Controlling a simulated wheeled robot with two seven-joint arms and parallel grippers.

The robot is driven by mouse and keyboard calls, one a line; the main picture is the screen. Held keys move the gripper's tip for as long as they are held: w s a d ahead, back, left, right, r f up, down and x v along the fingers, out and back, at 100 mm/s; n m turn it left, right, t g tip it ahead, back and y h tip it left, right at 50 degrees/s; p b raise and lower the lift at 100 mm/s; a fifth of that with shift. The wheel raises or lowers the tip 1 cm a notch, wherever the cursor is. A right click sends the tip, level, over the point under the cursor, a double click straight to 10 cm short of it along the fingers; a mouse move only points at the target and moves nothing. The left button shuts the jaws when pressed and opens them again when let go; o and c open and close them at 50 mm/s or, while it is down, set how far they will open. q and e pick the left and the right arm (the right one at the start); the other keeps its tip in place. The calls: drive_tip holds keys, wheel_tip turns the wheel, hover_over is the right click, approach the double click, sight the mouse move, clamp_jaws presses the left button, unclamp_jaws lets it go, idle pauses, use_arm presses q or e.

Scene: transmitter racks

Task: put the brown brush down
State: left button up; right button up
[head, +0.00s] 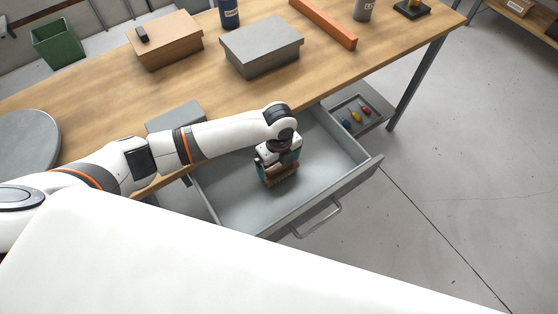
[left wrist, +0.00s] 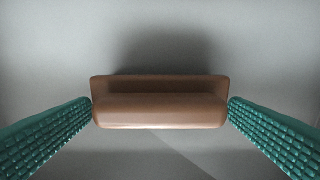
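The brown brush (left wrist: 160,102) lies crosswise between the green fingers of my left gripper (left wrist: 160,110) in the left wrist view. A finger meets each end of it, with no clear gap. In the head view the left gripper (head: 279,172) points down inside the open grey drawer (head: 245,205), and the brush (head: 284,184) shows at its fingertips. A soft shadow falls on the grey surface behind the brush. I cannot tell whether the brush touches the drawer floor. My right gripper is not in view.
The drawer hangs under a wooden table (head: 95,110); its floor around the brush is clear. A grey box (head: 262,48), a brown box (head: 165,42) and an orange bar (head: 323,22) are on the table. A small tray (head: 372,125) with coloured pieces is beyond the drawer.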

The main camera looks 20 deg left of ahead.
sight(279, 164)
use_arm(q)
drive_tip(key=shift+r, duration=0.15)
drive_tip(key=shift+r, duration=0.3)
wheel_tip(279, 164, up, 12)
drive_tip(key=shift+f, duration=0.25)
idle(0.4)
